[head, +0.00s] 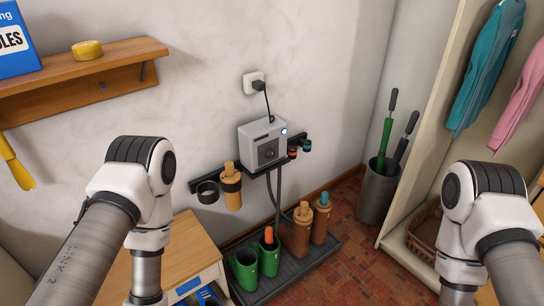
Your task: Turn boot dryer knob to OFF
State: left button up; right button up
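The boot dryer (255,134) is a pale grey box mounted on the wall near the middle of the view. Its dark knob (269,153) sits on a dark front panel; its pointer setting is too small to read. A round blue-lit spot (284,132) shows at the box's upper right corner. My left arm comes in at the left and my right arm at the right, both bending downward. Both grippers are below the frame's edge and out of view. Neither arm touches the dryer.
A wall rail carries a brown holder (231,187) and an empty dark ring (208,192). Green boots (244,270) and brown boots (298,238) stand on a dark tray (318,262). A wooden cabinet (180,247) is at lower left, an umbrella bin (378,192) at right.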

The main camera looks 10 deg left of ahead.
aim_at(270, 153)
jog(key=i+l, duration=0.2)
jog(key=l, duration=0.15)
jog(key=i+l+u, duration=0.1)
jog(key=i+l, duration=0.15)
jog(key=i+l+u, duration=0.1)
jog(key=l, duration=0.35)
jog(key=i+l, duration=0.25)
jog(key=l, duration=0.15)
jog(key=i+l+u, duration=0.1)
jog(key=l, duration=0.25)
jog(key=i+l, duration=0.3)
jog(key=i+l+u, duration=0.1)
jog(key=l, duration=0.4)
jog(key=i, duration=0.05)
